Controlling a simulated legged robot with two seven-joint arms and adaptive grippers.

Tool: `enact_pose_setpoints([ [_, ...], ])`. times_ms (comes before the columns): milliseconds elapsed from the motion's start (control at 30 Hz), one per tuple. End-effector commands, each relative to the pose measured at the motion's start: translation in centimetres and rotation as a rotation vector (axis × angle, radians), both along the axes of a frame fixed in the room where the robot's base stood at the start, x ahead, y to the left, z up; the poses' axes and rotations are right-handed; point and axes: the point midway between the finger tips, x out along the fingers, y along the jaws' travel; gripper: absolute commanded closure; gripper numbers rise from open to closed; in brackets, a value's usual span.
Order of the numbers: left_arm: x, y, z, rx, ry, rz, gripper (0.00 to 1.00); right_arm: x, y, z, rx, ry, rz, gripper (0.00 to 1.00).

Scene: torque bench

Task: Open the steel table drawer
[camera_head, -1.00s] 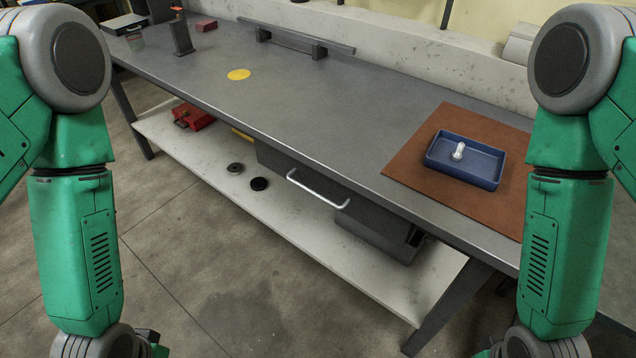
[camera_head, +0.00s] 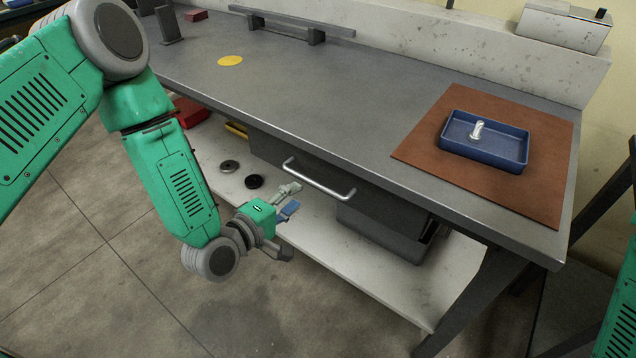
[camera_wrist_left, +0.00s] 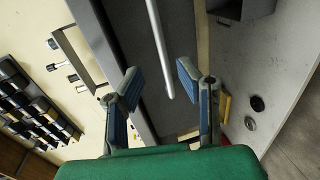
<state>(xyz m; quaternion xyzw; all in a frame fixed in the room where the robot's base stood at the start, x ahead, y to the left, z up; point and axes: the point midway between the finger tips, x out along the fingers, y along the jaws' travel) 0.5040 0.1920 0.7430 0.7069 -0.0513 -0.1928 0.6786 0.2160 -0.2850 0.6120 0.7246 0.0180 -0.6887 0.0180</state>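The steel table's drawer (camera_head: 372,195) is a dark front under the tabletop, and it looks shut. Its pale bar handle (camera_head: 318,180) runs across the front. My left gripper (camera_head: 291,200) is open and empty, just in front of and a little below the handle's left end. In the left wrist view the gripper's two blue-padded fingers (camera_wrist_left: 158,88) stand apart, with the handle (camera_wrist_left: 160,48) ahead and between them, not gripped. The drawer front also shows there (camera_wrist_left: 138,50). My right gripper is not in view; only part of my right arm shows at the right edge.
The grey tabletop (camera_head: 330,95) overhangs the drawer. A blue tray (camera_head: 510,162) with a pale metal part (camera_head: 477,129) sits on a brown mat (camera_head: 425,150). A dark bin (camera_head: 385,235) and black disc (camera_head: 254,181) are on the lower shelf (camera_head: 400,290). Floor in front is clear.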

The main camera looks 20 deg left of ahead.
Motion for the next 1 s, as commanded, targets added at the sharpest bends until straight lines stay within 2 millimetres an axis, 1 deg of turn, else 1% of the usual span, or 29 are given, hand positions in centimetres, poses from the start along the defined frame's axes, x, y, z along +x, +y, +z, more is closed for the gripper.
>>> enact_pose_setpoints([
  [33, 1.1, -0.2, -0.4, 0.000, -0.004, 0.000, 0.69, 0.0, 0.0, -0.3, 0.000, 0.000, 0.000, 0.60],
  [200, 4.3, -1.1, -1.1, -0.002, -0.003, 0.000, 0.69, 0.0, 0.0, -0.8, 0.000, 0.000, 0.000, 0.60],
  [300, 5.8, -1.7, -1.5, -0.003, -0.002, 0.000, 0.69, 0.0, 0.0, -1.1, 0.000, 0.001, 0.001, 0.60],
  [400, 6.9, -2.3, -1.7, 0.001, 0.000, 0.001, 0.69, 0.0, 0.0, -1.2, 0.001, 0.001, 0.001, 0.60],
  [567, 7.7, -2.7, -1.8, 0.002, 0.000, 0.001, 0.69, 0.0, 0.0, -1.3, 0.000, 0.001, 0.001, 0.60],
  [833, 7.8, -2.6, -1.8, 0.000, 0.002, 0.001, 0.69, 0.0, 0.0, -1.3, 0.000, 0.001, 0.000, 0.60],
  [867, 7.8, -2.6, -1.8, 0.000, 0.001, 0.002, 0.76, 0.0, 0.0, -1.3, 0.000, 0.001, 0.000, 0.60],
  [900, 7.8, -2.6, -1.8, 0.000, 0.001, 0.002, 0.90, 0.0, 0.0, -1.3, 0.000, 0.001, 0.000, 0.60],
  [933, 7.8, -2.5, -1.9, -0.001, 0.001, 0.002, 1.00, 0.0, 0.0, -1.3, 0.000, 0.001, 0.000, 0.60],
  [1000, 7.8, -2.4, -1.9, -0.001, 0.001, 0.002, 1.00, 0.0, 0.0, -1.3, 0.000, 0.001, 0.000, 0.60],
])
